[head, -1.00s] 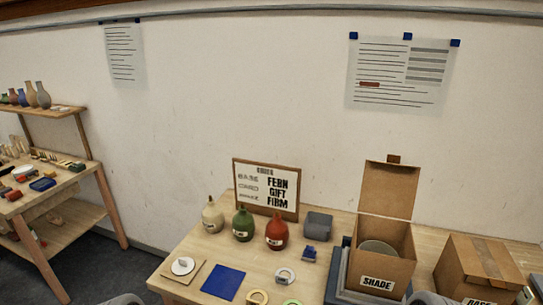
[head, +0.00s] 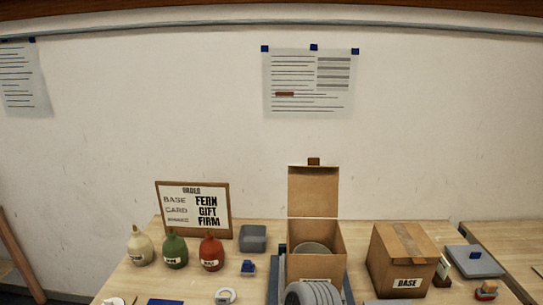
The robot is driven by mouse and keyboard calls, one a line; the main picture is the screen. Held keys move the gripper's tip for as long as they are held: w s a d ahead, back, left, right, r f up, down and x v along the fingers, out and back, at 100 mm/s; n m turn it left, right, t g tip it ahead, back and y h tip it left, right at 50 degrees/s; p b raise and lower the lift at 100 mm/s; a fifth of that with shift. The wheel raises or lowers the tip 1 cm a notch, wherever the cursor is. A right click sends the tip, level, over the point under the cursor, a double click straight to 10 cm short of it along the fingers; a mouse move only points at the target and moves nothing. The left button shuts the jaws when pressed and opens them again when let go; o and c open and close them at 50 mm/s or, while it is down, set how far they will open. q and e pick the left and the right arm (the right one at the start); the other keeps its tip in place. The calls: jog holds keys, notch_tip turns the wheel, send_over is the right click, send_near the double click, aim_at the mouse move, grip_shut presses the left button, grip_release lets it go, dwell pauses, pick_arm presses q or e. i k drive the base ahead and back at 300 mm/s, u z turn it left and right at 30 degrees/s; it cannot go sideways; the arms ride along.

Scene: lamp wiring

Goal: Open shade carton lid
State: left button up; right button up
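The shade carton (head: 337,242) stands on the table in the middle of the head view. Its lid (head: 313,191) stands upright at the back, so the carton is open. A round greyish-green thing (head: 314,248) shows inside it. A grey ribbed part of my arm (head: 313,293) covers the carton's lower front and hides its label. No gripper fingers of mine can be made out.
A taped carton marked BASE (head: 404,258) stands to the right. Cream (head: 139,247), green (head: 174,251) and red (head: 211,252) bottles stand at left before an order board (head: 194,208). A grey box (head: 252,238) and a grey slab (head: 474,259) are also on the table.

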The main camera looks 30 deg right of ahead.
aim_at(314, 189)
jog(key=u, duration=1.85)
jog(key=k, duration=0.95)
jog(key=z, duration=1.75)
